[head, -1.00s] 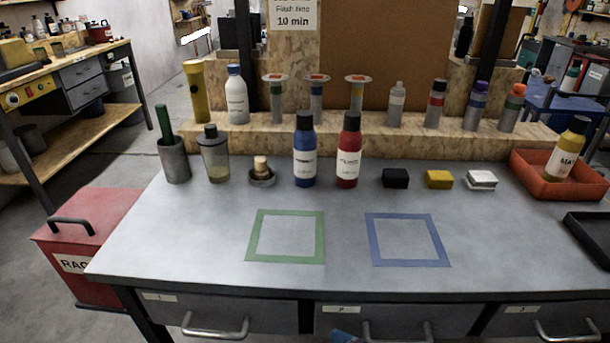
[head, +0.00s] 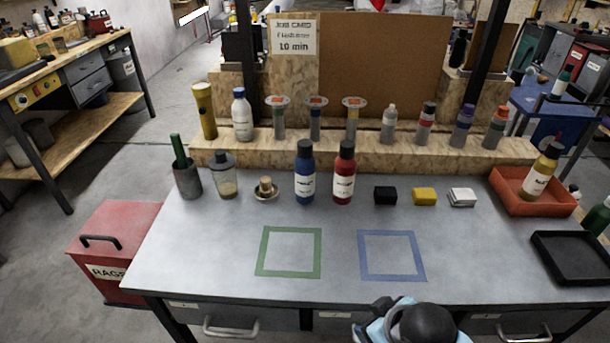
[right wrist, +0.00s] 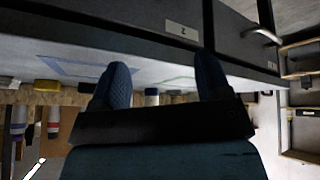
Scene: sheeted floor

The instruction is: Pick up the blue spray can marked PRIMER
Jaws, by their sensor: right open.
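The blue can (head: 305,182) with a black cap and a white label stands upright on the grey bench, left of a similar red can (head: 344,180). Its label print is too small to read. In the right wrist view my right gripper (right wrist: 160,74) is open, with its two dark blue fingers apart and nothing gripped. It is low at the bench's front edge, well short of the cans. A small blue-and-white thing shows between the fingers, too small to identify. In the head view only part of my right arm shows at the bottom. My left gripper is out of view.
A green square outline (head: 288,273) and a blue one (head: 392,278) mark the clear front bench. Black (head: 385,196), yellow (head: 424,197) and white (head: 462,198) blocks lie right of the cans. An orange tray (head: 555,207) and a black tray (head: 578,280) are at right.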

